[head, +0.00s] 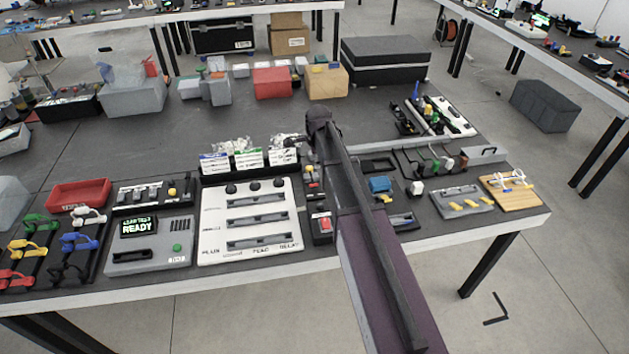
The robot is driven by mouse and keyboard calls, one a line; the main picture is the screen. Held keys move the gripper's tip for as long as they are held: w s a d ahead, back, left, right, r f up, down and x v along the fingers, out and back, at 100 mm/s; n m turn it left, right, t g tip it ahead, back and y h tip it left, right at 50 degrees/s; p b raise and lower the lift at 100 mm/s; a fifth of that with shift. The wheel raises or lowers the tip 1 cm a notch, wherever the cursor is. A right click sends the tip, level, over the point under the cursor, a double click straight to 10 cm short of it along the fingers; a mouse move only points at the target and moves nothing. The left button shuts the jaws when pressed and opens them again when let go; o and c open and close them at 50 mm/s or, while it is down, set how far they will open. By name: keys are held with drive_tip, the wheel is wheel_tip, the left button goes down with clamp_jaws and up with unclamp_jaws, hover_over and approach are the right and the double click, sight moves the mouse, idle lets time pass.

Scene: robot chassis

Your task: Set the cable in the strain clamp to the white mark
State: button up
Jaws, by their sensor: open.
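I cannot pick out the strain clamp or its white mark for certain. A dark cable (402,165) lies at the table's right, near small green, white and red pieces (447,163) and a grey block (483,155). A blue block (380,185) with a yellow part sits left of these, close to my arm. My arm reaches from the bottom edge up over the table to a dark joint. My gripper does not show clearly, and my arm hides part of the table.
A white panel (210,245) with slots and a grey tester (150,262) reading READY stand left of my arm. A red tray (79,194) and coloured clips are further left. Boxes, including a red one (272,83), line the back. Dark table surface (245,120) is bare in the middle.

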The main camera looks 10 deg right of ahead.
sight(314, 185)
drive_tip(key=shift+f, duration=0.2)
drive_tip(key=w+f+b, duration=0.1)
drive_tip(key=f+b, duration=0.7)
drive_tip(key=b, duration=0.1)
drive_tip(key=w+f+b, duration=0.1)
drive_tip(key=f+b, duration=0.3)
drive_tip(key=f, duration=0.1)
drive_tip(key=shift+w, duration=0.3)
idle(0.5)
drive_tip(key=shift+f+b, duration=0.1)
drive_tip(key=shift+b, duration=0.2)
clamp_jaws()
